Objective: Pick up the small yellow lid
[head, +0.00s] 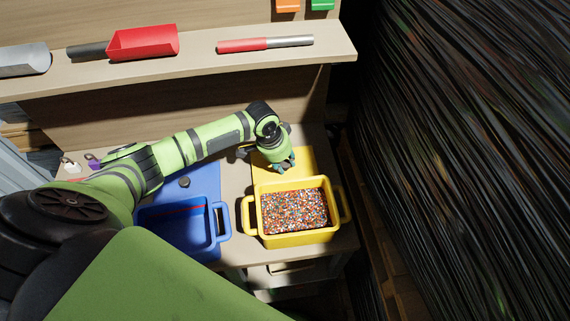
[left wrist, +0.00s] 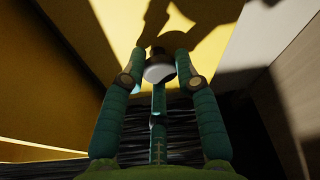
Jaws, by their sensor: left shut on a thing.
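The small yellow lid (head: 302,160) is a flat yellow plate behind the yellow bin, partly hidden by my left gripper. My left gripper (head: 286,165) is over the lid, pointing down. Its teal fingers (left wrist: 160,72) are shut around a round knob with a pale grey end (left wrist: 159,69). I cannot tell whether the lid is resting or slightly raised. My right gripper is not in view.
The yellow bin (head: 254,225), full of colourful granules, stands just in front of the lid. A blue bin (head: 212,238) and a blue lid (head: 205,178) with a dark knob lie to the left. A shelf (head: 190,60) with red and grey tools runs behind.

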